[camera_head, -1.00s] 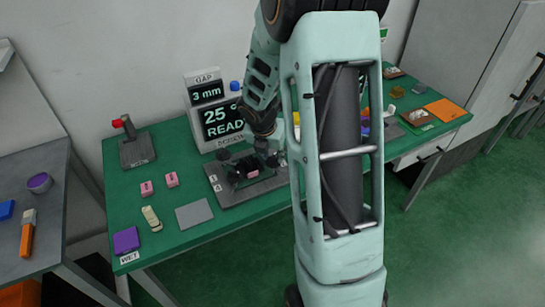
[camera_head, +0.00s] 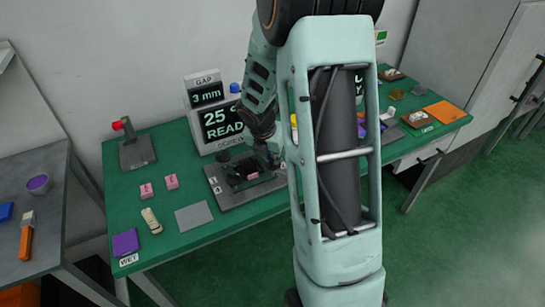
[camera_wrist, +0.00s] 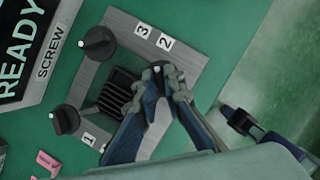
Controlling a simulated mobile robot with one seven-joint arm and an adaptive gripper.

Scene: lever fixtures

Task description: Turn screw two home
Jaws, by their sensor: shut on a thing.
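The grey screw fixture (camera_wrist: 190,48) carries dark round screw knobs and the labels 1, 2 and 3. It stands on the green bench in the head view (camera_head: 228,200). My gripper (camera_wrist: 158,76) is shut at the corner by label 2, on screw two (camera_wrist: 157,66), whose dark knob is mostly hidden between the fingers. The knob by label 3 (camera_wrist: 98,42) and the knob by label 1 (camera_wrist: 65,118) stand free. A dark ribbed block (camera_wrist: 116,92) sits in the middle of the fixture. In the head view my arm hides part of the fixture.
A display (camera_head: 220,122) behind the fixture reads GAP 3 mm and READY, partly covered by my arm. Pink blocks (camera_head: 146,191), a grey plate (camera_head: 194,217), a purple block (camera_head: 125,243) and a red-topped device (camera_head: 137,150) stand to the left on the bench.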

